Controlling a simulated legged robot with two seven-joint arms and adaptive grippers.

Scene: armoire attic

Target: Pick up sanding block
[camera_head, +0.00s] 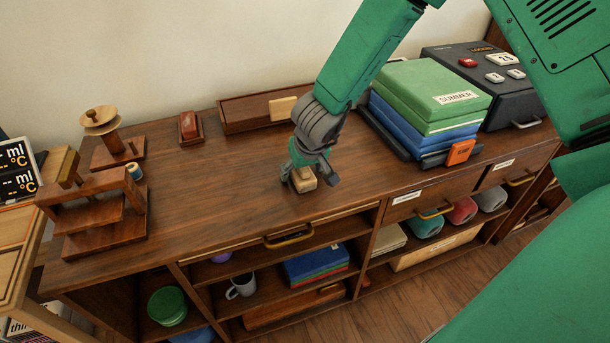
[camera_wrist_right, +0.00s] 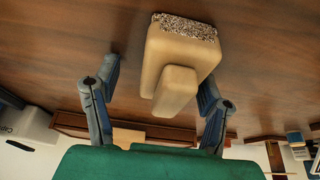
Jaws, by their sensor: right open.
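The sanding block (camera_head: 303,182) is a pale tan wooden block on the brown cabinet top, near its front edge. In the right wrist view the sanding block (camera_wrist_right: 188,50) shows a raised grip and a speckled, gritty strip along its far side. My right gripper (camera_head: 308,176) points down over the block with its fingers open around it. In the right wrist view the gripper (camera_wrist_right: 158,78) has one finger close beside the block and a wider gap on the other side. The head view partly hides the block behind the fingers. My left gripper is not in view.
A brown cabinet top (camera_head: 220,205) has bare room left of the block. A wooden press (camera_head: 95,213) stands at left, a long wooden tray (camera_head: 245,112) behind, and stacked green and blue folders (camera_head: 425,95) at right. Shelves and a drawer handle (camera_head: 288,237) are below.

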